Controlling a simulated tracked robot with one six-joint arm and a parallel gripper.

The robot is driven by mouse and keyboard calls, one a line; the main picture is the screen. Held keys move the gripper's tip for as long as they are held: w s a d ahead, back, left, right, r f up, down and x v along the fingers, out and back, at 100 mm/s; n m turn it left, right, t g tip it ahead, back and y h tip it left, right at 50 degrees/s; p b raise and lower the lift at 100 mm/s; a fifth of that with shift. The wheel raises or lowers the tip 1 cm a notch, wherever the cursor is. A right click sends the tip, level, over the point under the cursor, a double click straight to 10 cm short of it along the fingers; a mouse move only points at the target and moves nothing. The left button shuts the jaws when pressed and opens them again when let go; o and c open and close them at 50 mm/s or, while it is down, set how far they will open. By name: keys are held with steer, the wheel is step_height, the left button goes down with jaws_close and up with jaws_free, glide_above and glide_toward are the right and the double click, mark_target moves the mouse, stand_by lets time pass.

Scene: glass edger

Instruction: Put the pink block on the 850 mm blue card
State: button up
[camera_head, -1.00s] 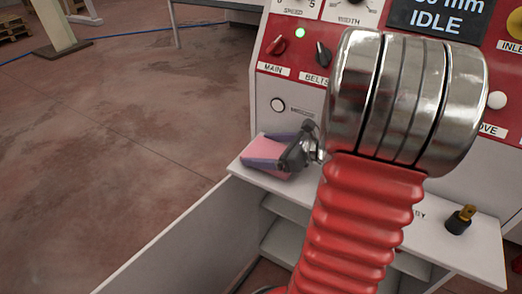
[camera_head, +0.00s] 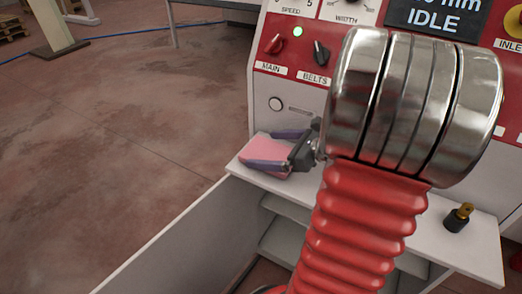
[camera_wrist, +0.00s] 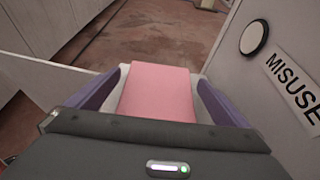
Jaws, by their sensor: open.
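The pink block (camera_head: 268,150) sits at the left end of the white shelf of the machine. In the wrist view the pink block (camera_wrist: 158,92) lies between the two purple fingers of my gripper (camera_wrist: 160,98), with a visible gap on each side. My gripper (camera_head: 275,151) is open around the block in the head view. I cannot make out the 850 mm blue card in either view. My arm hides part of the shelf and panel.
The white shelf (camera_head: 432,222) holds a black and brass piece (camera_head: 458,217) at its right. The red and white control panel (camera_head: 300,95) rises behind, with a display (camera_head: 437,16) reading IDLE. A white panel (camera_head: 180,245) stands at lower left. Open floor lies left.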

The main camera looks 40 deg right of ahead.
steer(key=v, duration=0.9)
steer(key=shift+s, duration=0.15)
stand_by(0.5)
steer(key=shift+a, duration=0.15)
steer(key=a+n+g, duration=0.1)
steer(key=a, duration=0.1)
steer(key=w+a+n+y, duration=0.1)
steer(key=a+n, duration=0.1)
steer(key=a, duration=0.1)
steer(key=w+a+f+n+g, duration=0.1)
steer(key=a+n, duration=0.1)
steer(key=shift+a+g+y, duration=0.3)
steer(key=s+a+f+n+g+h, duration=0.15)
steer(key=a+n+g, duration=0.25)
steer(key=a+n, duration=0.45)
steer(key=s+a+f+n+g, duration=0.2)
steer(key=s+a+n+g, duration=0.15)
steer(key=a+n, duration=0.5)
steer(key=w+a+r+n+t+h, duration=0.1)
steer(key=a+r+n+t+h, duration=0.2)
steer(key=r+n, duration=0.3)
steer(key=a+n+h, duration=0.1)
steer(key=n, duration=0.3)
steer(key=shift+w+a+r+h, duration=0.15)
steer(key=shift+w+r+h, duration=0.05)
steer(key=shift+r+h, duration=0.2)
